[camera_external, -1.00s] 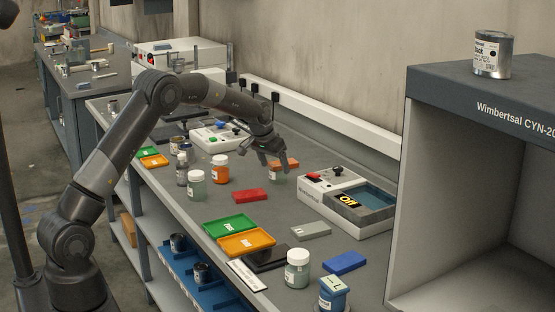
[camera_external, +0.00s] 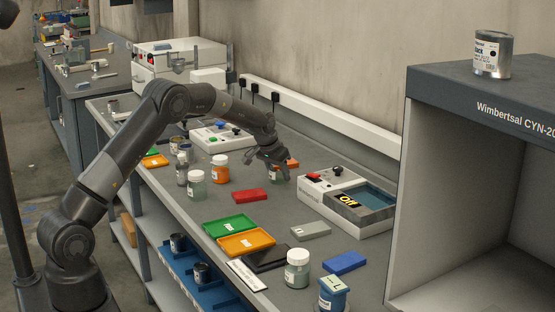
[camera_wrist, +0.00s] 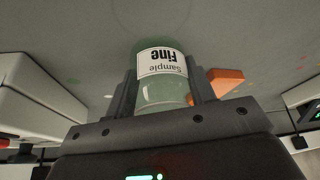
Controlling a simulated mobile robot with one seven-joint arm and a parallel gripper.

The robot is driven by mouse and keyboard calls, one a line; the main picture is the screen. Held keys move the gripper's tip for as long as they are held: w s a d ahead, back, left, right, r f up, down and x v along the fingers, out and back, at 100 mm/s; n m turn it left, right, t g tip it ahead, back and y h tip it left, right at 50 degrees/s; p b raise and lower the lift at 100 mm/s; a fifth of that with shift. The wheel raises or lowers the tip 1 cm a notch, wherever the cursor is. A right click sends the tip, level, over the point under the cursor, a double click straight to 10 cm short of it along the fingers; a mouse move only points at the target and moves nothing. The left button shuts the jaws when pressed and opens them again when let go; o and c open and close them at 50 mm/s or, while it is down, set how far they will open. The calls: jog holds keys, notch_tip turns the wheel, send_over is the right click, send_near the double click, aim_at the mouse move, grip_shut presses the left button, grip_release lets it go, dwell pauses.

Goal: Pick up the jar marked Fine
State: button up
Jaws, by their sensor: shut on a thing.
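The jar marked Fine (camera_wrist: 163,75) is a clear glass jar with greenish contents and a white "Sample Fine" label, upside down in the wrist view. My gripper (camera_wrist: 163,90) has one finger on each side of the jar and is shut on it. In the external view my gripper (camera_external: 275,172) is low over the middle of the bench. The jar (camera_external: 276,174) is mostly hidden by the fingers there. I cannot tell whether it still touches the bench.
An orange block (camera_external: 292,163) lies just behind the jar. A white device with a red knob (camera_external: 318,182) stands to the right.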

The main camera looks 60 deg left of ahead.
jog(key=c, duration=0.3)
